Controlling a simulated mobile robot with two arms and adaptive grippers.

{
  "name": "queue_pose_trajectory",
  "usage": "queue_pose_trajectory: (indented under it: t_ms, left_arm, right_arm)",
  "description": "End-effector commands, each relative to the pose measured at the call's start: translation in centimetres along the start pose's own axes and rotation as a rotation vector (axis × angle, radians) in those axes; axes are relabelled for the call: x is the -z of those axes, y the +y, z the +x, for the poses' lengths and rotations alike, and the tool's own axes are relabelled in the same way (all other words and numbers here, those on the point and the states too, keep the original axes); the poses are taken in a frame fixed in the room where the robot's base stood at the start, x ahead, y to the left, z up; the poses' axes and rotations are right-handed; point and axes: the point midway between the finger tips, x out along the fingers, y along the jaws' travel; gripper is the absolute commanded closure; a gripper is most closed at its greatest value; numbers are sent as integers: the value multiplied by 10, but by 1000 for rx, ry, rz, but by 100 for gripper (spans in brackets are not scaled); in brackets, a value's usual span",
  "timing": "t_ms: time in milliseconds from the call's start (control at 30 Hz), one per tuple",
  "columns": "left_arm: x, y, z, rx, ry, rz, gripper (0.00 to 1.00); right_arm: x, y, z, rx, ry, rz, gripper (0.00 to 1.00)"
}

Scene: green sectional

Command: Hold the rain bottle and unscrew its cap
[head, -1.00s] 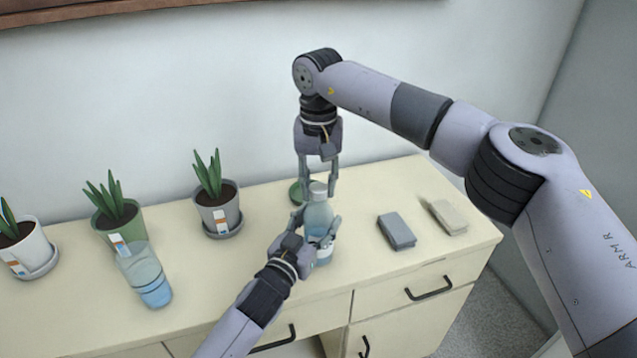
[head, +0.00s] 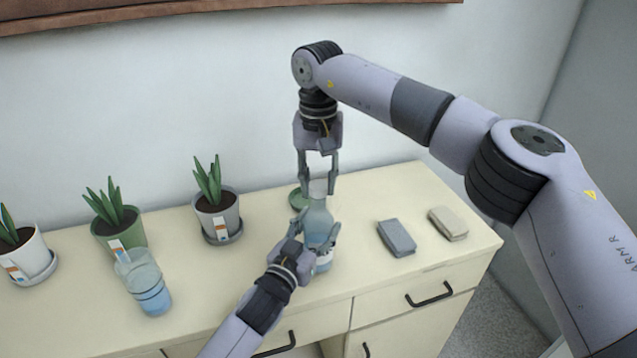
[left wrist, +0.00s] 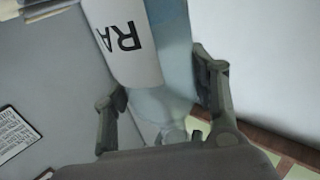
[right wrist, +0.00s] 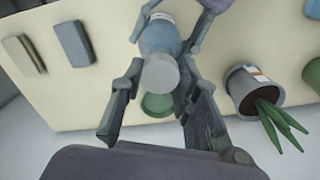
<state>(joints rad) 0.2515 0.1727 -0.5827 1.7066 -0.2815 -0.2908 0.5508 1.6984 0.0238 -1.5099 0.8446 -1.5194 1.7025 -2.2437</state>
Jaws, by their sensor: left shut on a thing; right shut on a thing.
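The rain bottle (head: 318,222) is pale blue and stands upright near the dresser's front. In the left wrist view its white label (left wrist: 124,42) shows "RA". My left gripper (head: 317,232) is shut around the bottle's body from the front. My right gripper (head: 318,190) points down from above and is shut on the pale grey cap (right wrist: 161,73). In the right wrist view the cap sits between the right fingers. Whether the cap is still seated on the neck cannot be told, as fingers cover that area.
The cream dresser (head: 380,283) carries a blue-tinted glass (head: 147,285) at left and potted plants (head: 217,205) behind. A green saucer (head: 296,199) lies just behind the bottle. A grey block (head: 397,238) and a beige block (head: 448,223) lie to the right.

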Motion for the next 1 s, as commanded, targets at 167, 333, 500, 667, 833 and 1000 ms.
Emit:
queue_pose_trajectory:
  t_ms: [167, 333, 500, 667, 833, 1000]
  left_arm:
    - [-1, 0, 0, 0, -1, 0, 100]
    - [0, 0, 0, 0, -1, 0, 100]
    - [0, 0, 0, 1, -1, 0, 100]
    - [-1, 0, 0, 1, -1, 0, 100]
    - [0, 0, 0, 1, -1, 0, 45]
    - [0, 0, 0, 1, -1, 0, 34]
  right_arm:
    - [0, 0, 0, 0, 0, 0, 100]
    - [0, 0, -8, 0, 1, 0, 100]
    - [0, 0, -30, 0, 2, 1, 100]
    - [0, 0, -40, 1, 0, 0, 100]
    - [0, 0, -40, 0, -1, 0, 100]
    - [0, 0, -40, 0, 0, 0, 100]
